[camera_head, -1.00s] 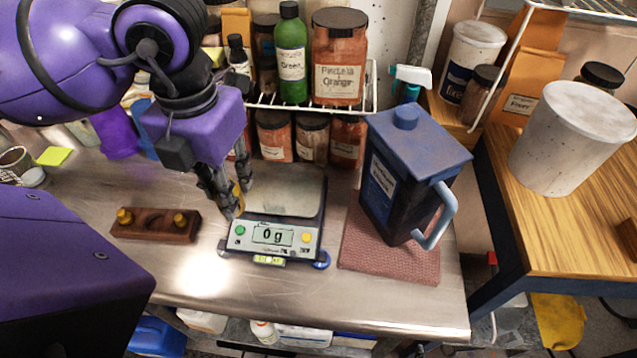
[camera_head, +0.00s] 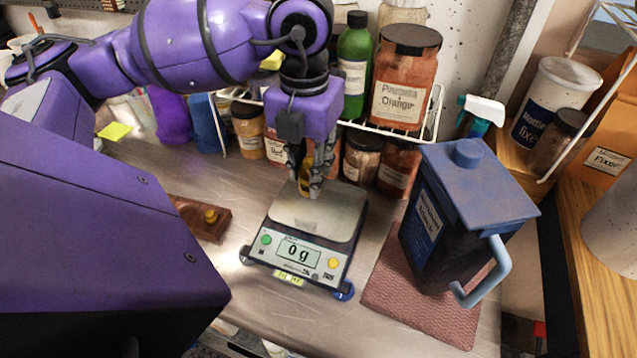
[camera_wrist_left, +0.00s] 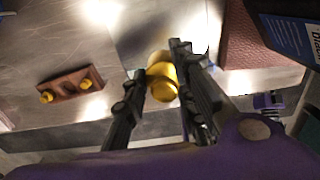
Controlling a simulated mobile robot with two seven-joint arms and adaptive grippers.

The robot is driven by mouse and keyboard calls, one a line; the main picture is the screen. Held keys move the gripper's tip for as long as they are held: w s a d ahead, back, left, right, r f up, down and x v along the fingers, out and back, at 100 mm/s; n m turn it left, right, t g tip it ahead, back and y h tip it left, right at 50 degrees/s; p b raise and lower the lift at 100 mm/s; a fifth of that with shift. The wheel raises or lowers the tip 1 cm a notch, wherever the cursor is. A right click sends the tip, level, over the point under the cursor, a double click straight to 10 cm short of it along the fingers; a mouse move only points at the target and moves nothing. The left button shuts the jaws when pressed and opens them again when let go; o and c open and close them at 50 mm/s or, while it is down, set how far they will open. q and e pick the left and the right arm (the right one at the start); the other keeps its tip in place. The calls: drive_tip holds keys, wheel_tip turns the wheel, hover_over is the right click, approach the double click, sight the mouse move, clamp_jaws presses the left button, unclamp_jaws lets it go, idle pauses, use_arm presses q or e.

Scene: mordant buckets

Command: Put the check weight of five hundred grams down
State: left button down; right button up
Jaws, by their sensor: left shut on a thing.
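My left gripper (camera_head: 311,188) is shut on a brass check weight (camera_head: 304,180), which also shows between the fingers in the left wrist view (camera_wrist_left: 162,78). In the head view the fingers hang over the pan (camera_head: 318,222) of the bench scale (camera_head: 297,253), toward its back part. The scale's display reads 0 g. I cannot tell how small the gap under the weight is. The fingers partly cover the weight in the head view. My right gripper is not in view.
A wooden weight block (camera_wrist_left: 68,87) with two smaller brass weights lies left of the scale. A dark blue lidded jug (camera_head: 455,225) stands on a reddish mat (camera_head: 420,310) to the right. A wire rack with jars, including an orange one (camera_head: 404,80), stands close behind.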

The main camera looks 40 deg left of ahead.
use_arm(q)
drive_tip(key=w+f, duration=0.2)
drive_tip(key=f, duration=0.1)
drive_tip(key=w+a+f, duration=0.1)
drive_tip(key=w+f, duration=0.1)
drive_tip(key=shift+f, duration=1.7)
drive_tip(key=shift+f, duration=0.15)
drive_tip(key=c, duration=1.4)
unclamp_jaws()
drive_tip(key=shift+c, duration=0.2)
wheel_tip(320, 180, up, 12)
